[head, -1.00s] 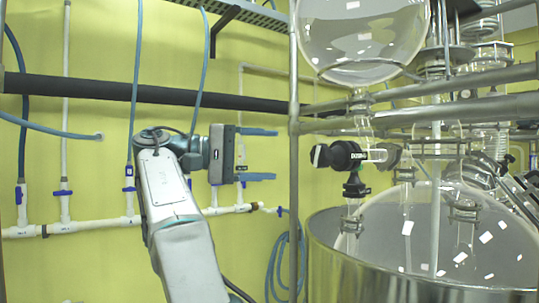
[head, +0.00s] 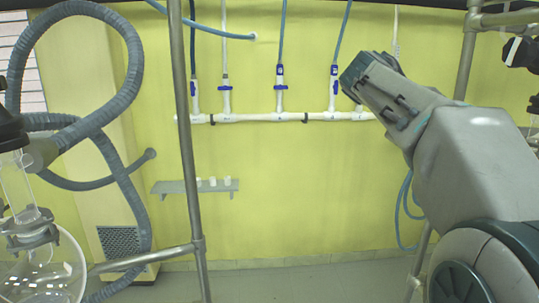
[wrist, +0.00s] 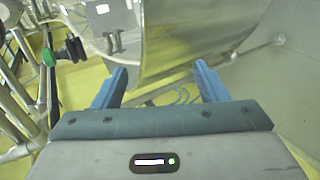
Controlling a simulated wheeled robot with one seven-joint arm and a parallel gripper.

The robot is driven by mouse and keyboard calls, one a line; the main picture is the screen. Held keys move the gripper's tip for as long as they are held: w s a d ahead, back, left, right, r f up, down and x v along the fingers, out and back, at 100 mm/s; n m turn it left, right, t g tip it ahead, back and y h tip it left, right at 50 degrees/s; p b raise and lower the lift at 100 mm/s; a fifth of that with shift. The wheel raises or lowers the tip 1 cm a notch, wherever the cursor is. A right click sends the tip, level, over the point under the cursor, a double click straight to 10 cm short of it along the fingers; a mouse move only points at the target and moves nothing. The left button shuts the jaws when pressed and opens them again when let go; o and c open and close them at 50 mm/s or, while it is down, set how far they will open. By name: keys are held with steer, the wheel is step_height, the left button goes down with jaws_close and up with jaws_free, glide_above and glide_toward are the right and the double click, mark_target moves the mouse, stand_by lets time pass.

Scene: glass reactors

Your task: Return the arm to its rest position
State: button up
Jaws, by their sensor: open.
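My gripper (wrist: 156,88) shows in the wrist view with its two blue fingers apart and nothing between them. Beyond the fingers is a large shiny metal vessel (wrist: 185,35), apart from them as far as I can tell. In the head view my grey arm rises on the right side, bent, its upper end in front of the yellow wall. The fingers cannot be made out in the head view.
Metal frame posts (head: 186,150) stand left and right in the head view. A thick grey hose (head: 135,60) loops at left above glassware (head: 40,265). White piping (head: 260,117) with blue valves and a small shelf (head: 195,188) are on the wall. The middle floor is clear.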

steer(key=s+a+f+y, duration=0.2)
steer(key=s+a+f, duration=0.1)
steer(key=f, duration=0.4)
steer(key=s+a+f+t+y, duration=0.1)
steer(key=s+a+f+y, duration=0.2)
steer(key=f, duration=0.4)
steer(key=shift+s+a+f+n+y, duration=0.2)
steer(key=shift+s+a+n+y, duration=0.1)
steer(key=shift+a, duration=0.15)
steer(key=s+a+f+m+y, duration=0.1)
steer(key=s+a+f+y, duration=0.1)
steer(key=s+a+f, duration=0.1)
steer(key=s+a+f+m+y, duration=0.1)
steer(key=s+a+f, duration=0.3)
steer(key=f, duration=0.3)
steer(key=s+a+f+y, duration=0.2)
steer(key=s+a+f, duration=0.1)
steer(key=s+f, duration=0.1)
steer(key=shift+s+a+f+m+t+y, duration=0.15)
steer(key=shift+a+f+m+t, duration=0.05)
steer(key=shift+f, duration=0.25)
steer(key=shift+s+a+f+m+t+y, duration=0.15)
steer(key=shift+f+m+t, duration=0.05)
steer(key=shift+f, duration=0.25)
steer(key=shift+c, duration=0.4)
